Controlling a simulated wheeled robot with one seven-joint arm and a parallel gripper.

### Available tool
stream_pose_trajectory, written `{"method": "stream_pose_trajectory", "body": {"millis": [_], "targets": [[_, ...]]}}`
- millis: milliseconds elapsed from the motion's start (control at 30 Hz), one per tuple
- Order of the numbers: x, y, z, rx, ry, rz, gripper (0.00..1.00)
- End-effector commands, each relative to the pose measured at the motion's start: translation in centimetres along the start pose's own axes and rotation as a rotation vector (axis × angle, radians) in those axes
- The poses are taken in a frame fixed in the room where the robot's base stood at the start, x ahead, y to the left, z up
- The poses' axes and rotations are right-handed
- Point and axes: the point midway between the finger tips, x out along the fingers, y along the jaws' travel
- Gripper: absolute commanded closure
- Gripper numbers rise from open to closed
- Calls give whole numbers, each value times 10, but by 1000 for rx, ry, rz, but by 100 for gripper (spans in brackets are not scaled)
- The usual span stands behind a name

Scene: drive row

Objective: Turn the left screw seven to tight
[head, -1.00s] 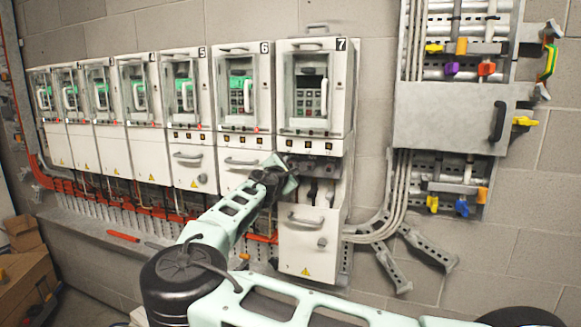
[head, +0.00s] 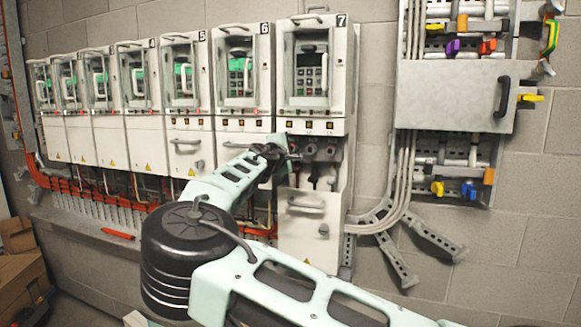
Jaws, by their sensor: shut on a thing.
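Drive unit seven (head: 315,75), a white cabinet marked 7, stands at the right end of the row. Its lower cover (head: 308,228) hangs low, leaving an open bay (head: 322,165) with dark terminals between it and the upper housing. My gripper (head: 287,156) is at the left side of this bay, just under the upper housing. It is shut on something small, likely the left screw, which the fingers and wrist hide. How far the screw is turned cannot be seen.
Drive six (head: 240,80) with its handled lower cover stands close on the left. Grey cables and slotted brackets (head: 435,240) run on the right, below a grey panel (head: 450,95) with a black handle. A red-handled tool (head: 118,234) lies on the ledge at left.

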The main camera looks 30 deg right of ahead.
Motion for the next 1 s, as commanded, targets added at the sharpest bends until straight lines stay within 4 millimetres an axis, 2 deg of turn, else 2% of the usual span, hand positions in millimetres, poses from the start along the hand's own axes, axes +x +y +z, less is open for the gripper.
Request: {"method": "stream_pose_trajectory", "body": {"millis": [33, 1000], "targets": [[0, -10, -2, 47, -1, -2, 89], [0, -8, -1, 964, -3, -3, 89]]}}
